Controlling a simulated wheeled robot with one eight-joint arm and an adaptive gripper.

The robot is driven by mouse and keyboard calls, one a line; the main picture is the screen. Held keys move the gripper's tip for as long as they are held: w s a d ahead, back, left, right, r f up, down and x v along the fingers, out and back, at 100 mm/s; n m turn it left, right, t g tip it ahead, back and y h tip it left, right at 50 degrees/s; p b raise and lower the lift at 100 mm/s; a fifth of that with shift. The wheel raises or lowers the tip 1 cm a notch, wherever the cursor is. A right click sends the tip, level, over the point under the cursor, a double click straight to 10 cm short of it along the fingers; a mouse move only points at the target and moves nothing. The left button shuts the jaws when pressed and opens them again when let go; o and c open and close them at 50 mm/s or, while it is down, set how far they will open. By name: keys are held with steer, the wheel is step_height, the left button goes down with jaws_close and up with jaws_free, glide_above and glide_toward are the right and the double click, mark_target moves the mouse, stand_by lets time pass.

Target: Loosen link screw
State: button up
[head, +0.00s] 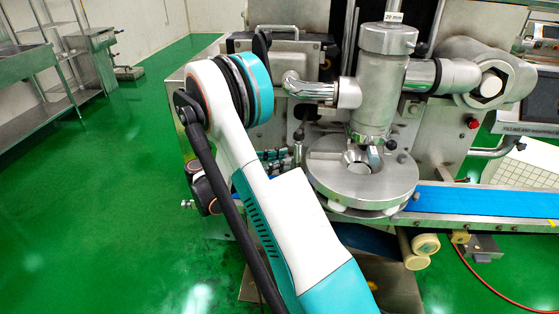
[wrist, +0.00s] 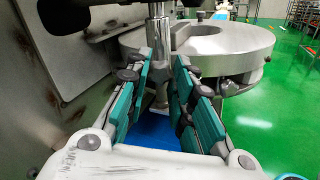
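My gripper (wrist: 162,72) is open, with a teal-padded finger on each side of the wrist view. A vertical metal post (wrist: 158,35) stands in the gap between the fingertips, and the pads look apart from it. I cannot tell for sure that this post is the link screw. In the head view a slim upright post with a dark top (head: 299,146) stands left of the round metal disc (head: 391,193). My gripper (head: 285,157) is partly hidden there behind my own arm, with its fingers reaching towards that post. The disc also shows in the wrist view (wrist: 225,42).
The machine's steel cylinder (head: 378,95) rises above the disc, with thick pipes to both sides. A blue conveyor belt (head: 480,200) runs right. In the wrist view a metal wall (wrist: 60,55) is close on the left.

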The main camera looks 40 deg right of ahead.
steer(key=o, duration=0.4)
steer(key=shift+w, duration=0.1)
steer(key=v, duration=0.7)
steer(key=shift+a, duration=0.25)
